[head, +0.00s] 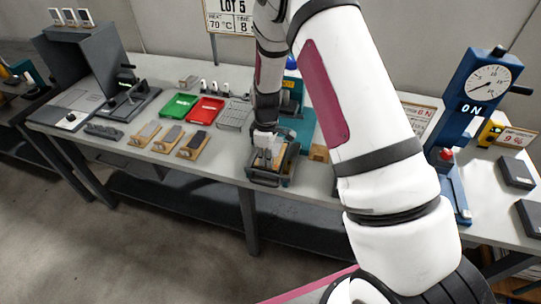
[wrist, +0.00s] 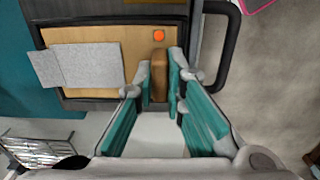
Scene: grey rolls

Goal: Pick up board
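A pale wooden board (wrist: 100,94) lies in a dark frame in the wrist view. It carries a light grey sheet (wrist: 85,66), an orange dot (wrist: 158,35) and a brown upright block (wrist: 159,78). My gripper (wrist: 161,70) has its teal-padded fingers on either side of the brown block, very close to it. Whether both pads touch it cannot be told. In the head view my gripper (head: 265,153) points down into a dark-framed fixture (head: 265,177) at the table's front edge. My arm and gripper hide most of the board there.
Several small wooden boards with grey pads (head: 170,139) lie left on the grey table (head: 225,165). Behind them are a green tray (head: 180,105) and a red tray (head: 206,110). A blue gauge stand (head: 475,95) stands right. A dark handle (wrist: 232,50) loops beside the frame.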

